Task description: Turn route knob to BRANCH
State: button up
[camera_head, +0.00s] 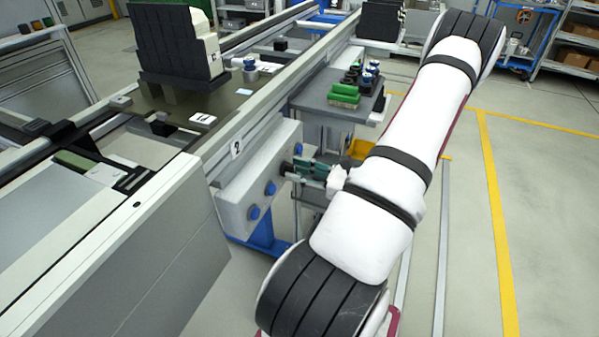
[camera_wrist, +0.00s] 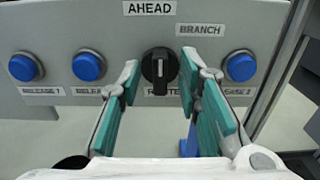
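The black route knob (camera_wrist: 159,68) sits in the middle of the grey control panel (camera_wrist: 110,48) in the wrist view. Its white mark is upright, towards the AHEAD label (camera_wrist: 149,8). The BRANCH label (camera_wrist: 200,30) is up and to the right of the knob. My gripper (camera_wrist: 159,77) is open, with one teal-padded finger on each side of the knob and a visible gap on both sides. In the head view my gripper (camera_head: 308,168) reaches the panel (camera_head: 238,200) from the right. The fingers partly cover the labels below the knob.
Blue buttons flank the knob: one near left (camera_wrist: 88,66), one far left (camera_wrist: 26,67), and one right (camera_wrist: 240,66). A side table (camera_head: 325,100) with green blocks (camera_head: 344,95) stands behind the gripper. The floor on the right is clear.

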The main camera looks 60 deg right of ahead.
grip_shut()
dwell(0.3)
jog(key=m+p, duration=0.3)
jog(key=m, duration=0.3)
jog(key=m+p, duration=0.4)
jog(key=m, duration=0.1)
jog(key=shift+d+f+m, duration=0.15)
jog(key=shift+m, duration=0.25)
dwell(0.5)
grip_release()
